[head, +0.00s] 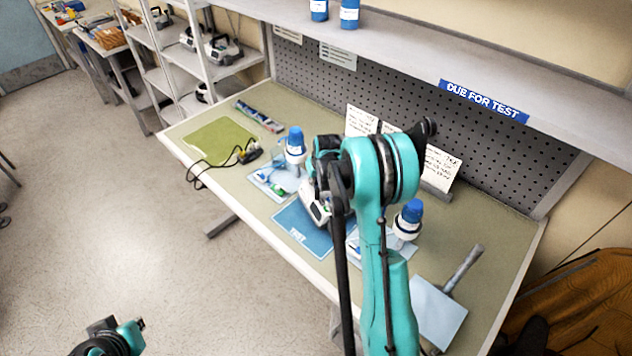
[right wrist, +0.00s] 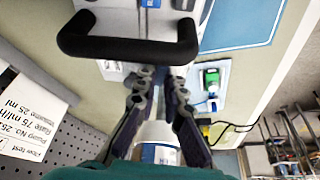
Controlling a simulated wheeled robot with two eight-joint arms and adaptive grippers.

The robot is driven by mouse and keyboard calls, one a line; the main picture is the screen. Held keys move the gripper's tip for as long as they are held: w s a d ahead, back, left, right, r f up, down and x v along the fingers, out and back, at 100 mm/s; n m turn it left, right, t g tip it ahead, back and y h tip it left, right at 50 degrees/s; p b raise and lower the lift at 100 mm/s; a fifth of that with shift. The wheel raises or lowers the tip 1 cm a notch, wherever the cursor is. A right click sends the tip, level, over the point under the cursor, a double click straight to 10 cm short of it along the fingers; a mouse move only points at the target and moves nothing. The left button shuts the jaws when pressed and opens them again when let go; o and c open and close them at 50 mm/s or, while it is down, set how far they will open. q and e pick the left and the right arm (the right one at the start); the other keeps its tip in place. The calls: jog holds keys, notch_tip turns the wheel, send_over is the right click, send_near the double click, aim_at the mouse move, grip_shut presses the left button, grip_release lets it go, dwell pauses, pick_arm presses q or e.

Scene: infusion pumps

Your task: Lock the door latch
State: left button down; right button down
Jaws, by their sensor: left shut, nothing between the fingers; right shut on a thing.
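The white infusion pump (head: 316,207) stands on the blue mat (head: 297,236) in the head view, largely hidden behind my right arm. The right wrist view shows its black U-shaped handle (right wrist: 130,47) and white body (right wrist: 112,70) up close. My right gripper (right wrist: 161,80) is at the pump, its fingertips close against the handle's edge. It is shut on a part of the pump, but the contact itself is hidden. I cannot make out the door latch. My left gripper (head: 140,324) is shut and empty over the floor, away from the bench.
A blue-capped bottle (head: 295,146) stands left of the pump, and another (head: 408,216) stands right of it. A green mat (head: 219,141) and cable (head: 200,172) lie at the bench's left. A grey plate (head: 438,312) lies at the right. Cards (head: 362,120) lean at the back.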

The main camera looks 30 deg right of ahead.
jog(key=m+h+b, duration=0.1)
jog(key=m, duration=0.2)
jog(key=shift+a+f+m+b, duration=0.1)
jog(key=shift+a+m+b, duration=0.05)
jog(key=shift+m+b, duration=0.2)
jog(key=m, duration=0.2)
jog(key=m+g+h+b, duration=0.1)
jog(key=m, duration=0.1)
jog(key=shift+w+m+g+h+b, duration=0.1)
jog(key=shift+m+g+h+b, duration=0.15)
jog(key=shift+g+h+b, duration=0.05)
jog(key=m+g, duration=0.1)
jog(key=m, duration=0.2)
jog(key=shift+m+h+b, duration=0.3)
jog(key=shift+h+b, duration=0.1)
jog(key=m+g, duration=0.1)
jog(key=m, duration=0.3)
jog(key=shift+w+g, duration=0.1)
jog(key=shift+g, duration=0.3)
jog(key=shift+b, duration=0.3)
jog(key=c, duration=1.6)
grip_release()
jog(key=shift+a, duration=0.1)
